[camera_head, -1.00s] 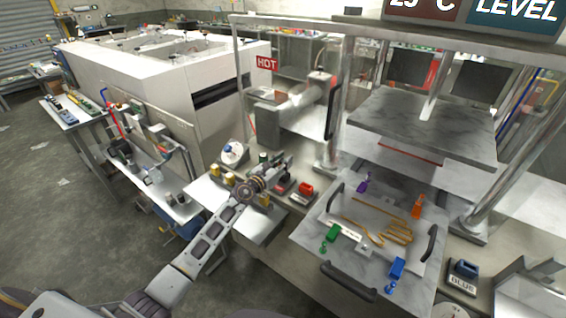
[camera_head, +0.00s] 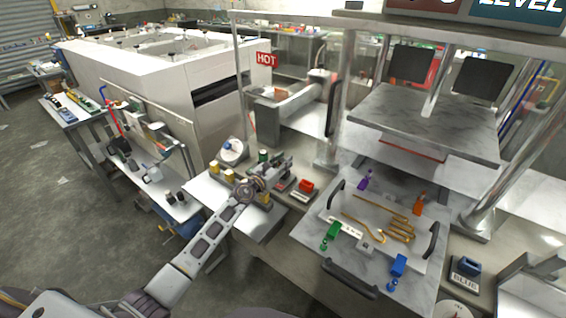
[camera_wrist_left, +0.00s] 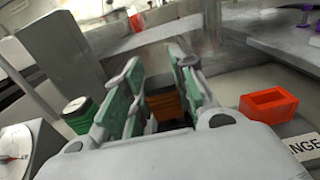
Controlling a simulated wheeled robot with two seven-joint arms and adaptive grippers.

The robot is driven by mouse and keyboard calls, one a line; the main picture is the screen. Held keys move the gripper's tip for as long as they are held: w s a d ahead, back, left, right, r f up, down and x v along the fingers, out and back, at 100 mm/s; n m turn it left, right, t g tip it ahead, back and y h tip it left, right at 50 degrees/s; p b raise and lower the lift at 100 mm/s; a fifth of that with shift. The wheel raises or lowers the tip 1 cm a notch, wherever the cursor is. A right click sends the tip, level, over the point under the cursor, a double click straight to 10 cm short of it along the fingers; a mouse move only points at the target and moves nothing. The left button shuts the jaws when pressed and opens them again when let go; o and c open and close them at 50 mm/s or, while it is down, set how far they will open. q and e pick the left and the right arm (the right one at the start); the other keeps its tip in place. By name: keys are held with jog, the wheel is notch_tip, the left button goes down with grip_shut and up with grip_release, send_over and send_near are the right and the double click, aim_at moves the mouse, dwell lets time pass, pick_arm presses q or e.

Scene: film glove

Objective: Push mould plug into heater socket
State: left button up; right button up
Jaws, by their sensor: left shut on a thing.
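My left gripper (camera_head: 282,168) is above the bench behind the mould, by a row of coloured blocks. In the left wrist view its green-padded fingers (camera_wrist_left: 158,88) stand around a brown-orange block (camera_wrist_left: 168,105), which is mostly hidden between them. An orange-red open-topped socket block (camera_head: 306,187) is just right of the gripper; it also shows in the wrist view (camera_wrist_left: 268,103) above a label ending "NGE". A mould plate (camera_head: 318,240) carries purple (camera_head: 365,181), orange (camera_head: 418,204), green (camera_head: 332,231) and blue (camera_head: 398,266) plugs. My right gripper is not in view.
A green block (camera_wrist_left: 80,113) and a round dial (camera_wrist_left: 15,155) are left of the fingers. Press posts (camera_head: 338,110) rise behind the mould. Black handles (camera_head: 350,280) edge the mould.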

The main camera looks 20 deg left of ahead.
pick_arm(q)
jog(key=shift+f, duration=0.2)
jog(key=o, duration=1.1)
jog(key=shift+r, duration=0.3)
jog(key=shift+r, duration=4.75)
